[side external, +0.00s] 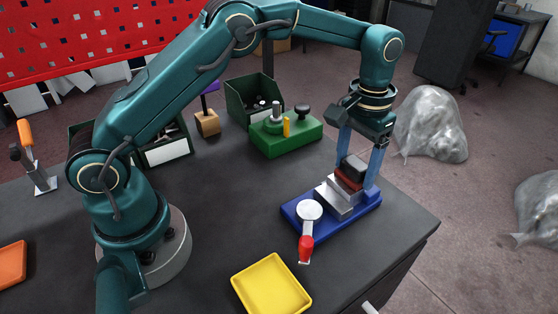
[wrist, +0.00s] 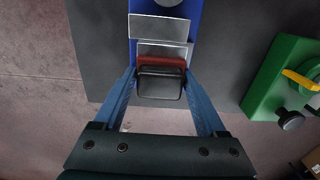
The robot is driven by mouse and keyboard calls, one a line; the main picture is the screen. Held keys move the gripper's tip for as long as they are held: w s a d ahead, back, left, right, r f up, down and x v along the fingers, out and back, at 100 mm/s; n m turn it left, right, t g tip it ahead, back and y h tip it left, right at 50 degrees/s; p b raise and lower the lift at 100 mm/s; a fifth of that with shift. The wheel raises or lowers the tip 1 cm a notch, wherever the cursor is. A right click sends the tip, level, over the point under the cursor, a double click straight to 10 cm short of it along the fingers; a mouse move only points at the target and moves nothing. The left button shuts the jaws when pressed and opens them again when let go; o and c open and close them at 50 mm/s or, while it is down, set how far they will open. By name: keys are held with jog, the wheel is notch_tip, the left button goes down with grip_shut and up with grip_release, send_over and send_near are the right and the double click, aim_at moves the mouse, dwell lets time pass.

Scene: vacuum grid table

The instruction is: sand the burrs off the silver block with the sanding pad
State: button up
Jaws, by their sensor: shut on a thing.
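The sanding pad, a black block with a red layer, is between the blue fingers of my gripper (side external: 358,177), which is shut on it. The pad shows in the side view (side external: 351,170) and in the wrist view (wrist: 160,85). The silver block (side external: 334,202) sits on a blue base (side external: 373,201); it also shows in the wrist view (wrist: 158,28). The pad is over or against the block's far right end. Whether its underside touches the block I cannot tell. Burrs are too small to make out.
A clamp with a round silver head (side external: 309,211) and red handle (side external: 306,247) is beside the block. A yellow tray (side external: 271,286) lies in front. A green fixture (side external: 287,144) and green bin (side external: 232,103) stand behind. The table's right edge is close to the blue base.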

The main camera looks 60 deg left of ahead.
aim_at(339, 186)
jog(key=shift+s, duration=1.8)
notch_tip(339, 186, up, 8)
jog(key=shift+s+f, duration=0.1)
